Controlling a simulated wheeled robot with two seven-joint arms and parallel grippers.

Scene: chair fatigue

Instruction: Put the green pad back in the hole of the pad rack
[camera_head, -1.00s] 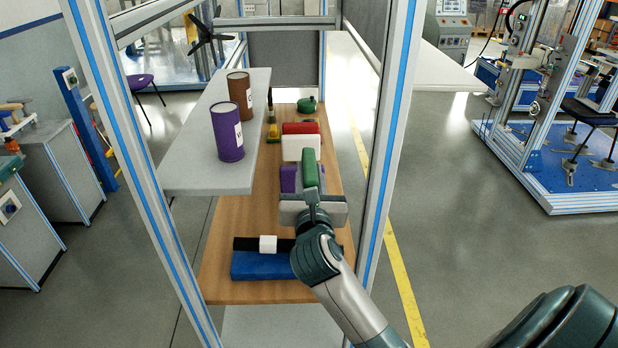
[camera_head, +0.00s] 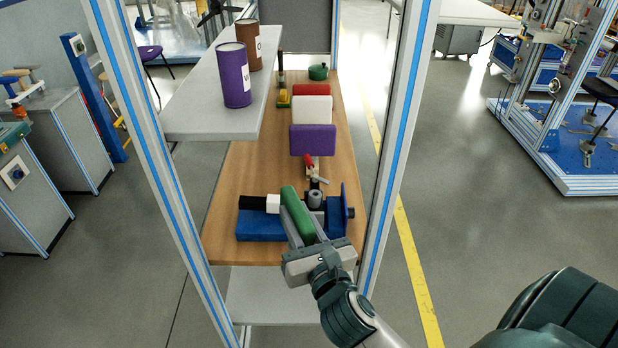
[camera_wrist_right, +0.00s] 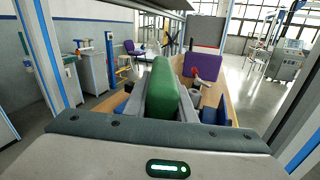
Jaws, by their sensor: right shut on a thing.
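The green pad (camera_head: 296,212) is held upright, edge on, between the fingers of my right gripper (camera_head: 304,230). In the right wrist view the green pad (camera_wrist_right: 162,90) stands between the fingers. In the head view it appears over or in front of the blue fixture (camera_head: 262,228) on the wooden shelf; any contact cannot be told. A purple pad (camera_head: 312,140), a white pad (camera_head: 311,109) and a red pad (camera_head: 311,90) stand in a row farther back. No empty hole of a pad rack can be made out. My left gripper is out of view.
The blue fixture carries a black-and-white bar (camera_head: 260,203) and an upright blue plate (camera_head: 347,205). A small red-handled clamp (camera_head: 312,168) stands behind it. Frame posts flank the wooden shelf (camera_head: 235,180). A grey upper shelf (camera_head: 205,120) holds purple and brown cans at left.

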